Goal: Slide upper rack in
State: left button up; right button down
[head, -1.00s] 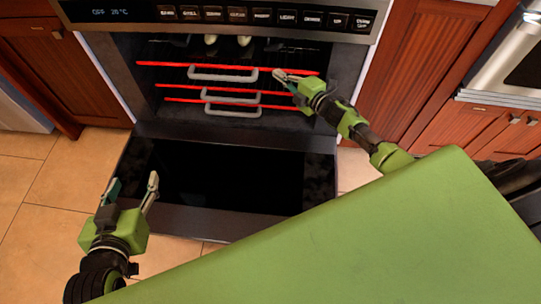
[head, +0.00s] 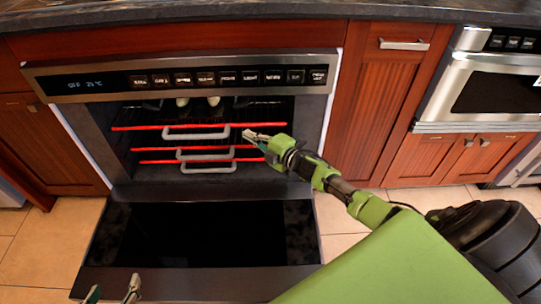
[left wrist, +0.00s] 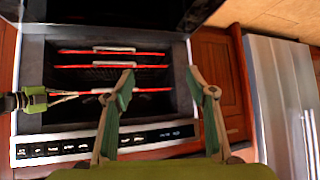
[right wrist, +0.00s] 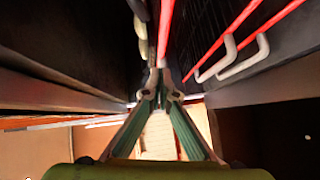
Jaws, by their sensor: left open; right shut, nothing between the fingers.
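The upper rack (head: 150,127) has a red front bar and a grey loop handle (head: 195,136). It is in the open oven, above the other racks, and also shows in the left wrist view (left wrist: 150,90). My right gripper (head: 247,134) is shut and empty at the rack front, right of the handle. In the right wrist view its closed tips (right wrist: 161,90) are at the end of a red bar (right wrist: 166,30); contact is unclear. My left gripper (left wrist: 161,76) is open and empty; only its fingertips (head: 112,294) show low in the head view.
Lower racks (head: 150,149) with red bars and grey handles sit below. The oven door (head: 110,275) lies open in front. The control panel (head: 60,84) is above the opening. Wooden cabinets (head: 368,110) flank the oven. Tiled floor (head: 45,250) is clear at the left.

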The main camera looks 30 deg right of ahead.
pick_arm(q)
jog(key=s+a+f+g+p, duration=0.1)
jog(key=s+a+f+g, duration=0.1)
jog(key=s, duration=0.4)
jog(key=s+a+f+g+y+p, duration=0.1)
jog(key=s+f+g, duration=0.2)
jog(key=s, duration=0.3)
jog(key=shift+a+g+y, duration=0.3)
jog(key=shift+a+g, duration=0.05)
jog(key=shift+g, duration=0.25)
pick_arm(e)
jog(key=v, duration=0.9)
jog(key=shift+s+d, duration=0.15)
jog(key=shift+s, duration=0.2)
